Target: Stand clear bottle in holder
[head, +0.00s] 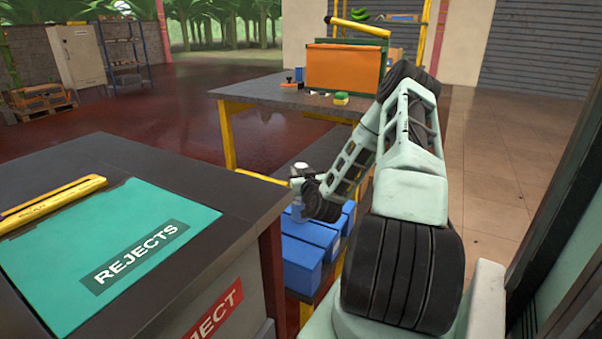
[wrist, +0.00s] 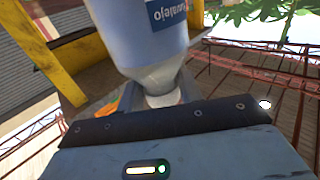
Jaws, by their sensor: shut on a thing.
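The clear bottle (wrist: 145,45) fills the upper middle of the wrist view, with a pale body and a blue label. Its narrower neck points down the picture toward my gripper (wrist: 158,97), which is shut on it. In the head view my gripper (head: 301,185) is at the end of the lowered arm, just past the near bench's right corner. A small pale shape there is probably part of the bottle, mostly hidden by the wrist. I cannot make out a bottle holder in either view.
A near bench (head: 232,205) carries a green REJECTS mat (head: 60,285) and a yellow bar (head: 50,204). Several blue bins (head: 300,262) sit low beside it. A far table (head: 255,92) holds an orange-fronted box (head: 343,67) and a sponge (head: 341,99). The floor at right is clear.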

